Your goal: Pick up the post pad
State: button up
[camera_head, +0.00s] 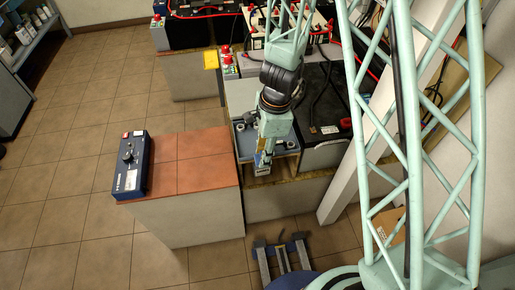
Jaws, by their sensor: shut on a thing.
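My gripper (262,165) points down over the front edge of a small grey tray-like top (285,149), beside the tiled block. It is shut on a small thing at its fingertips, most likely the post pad. The pad is largely hidden by the fingers and too small to make out clearly. Dark round parts show on the grey top on both sides of my gripper. I cannot tell whether the held thing still touches anything below.
A blue tester box (132,165) stands on the left edge of the red-tiled block (205,143). A black battery (325,105) is at the right. A white post (345,175) stands close by. Floor at left is clear.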

jog(key=shift+s+d+r+b, duration=0.1)
jog(key=shift+s+d+b, duration=0.15)
jog(key=shift+s, duration=0.4)
jog(key=shift+s+d+r+b, duration=0.1)
jog(key=shift+s+d+b, duration=0.15)
jog(key=shift+s, duration=0.4)
jog(key=shift+c, duration=0.3)
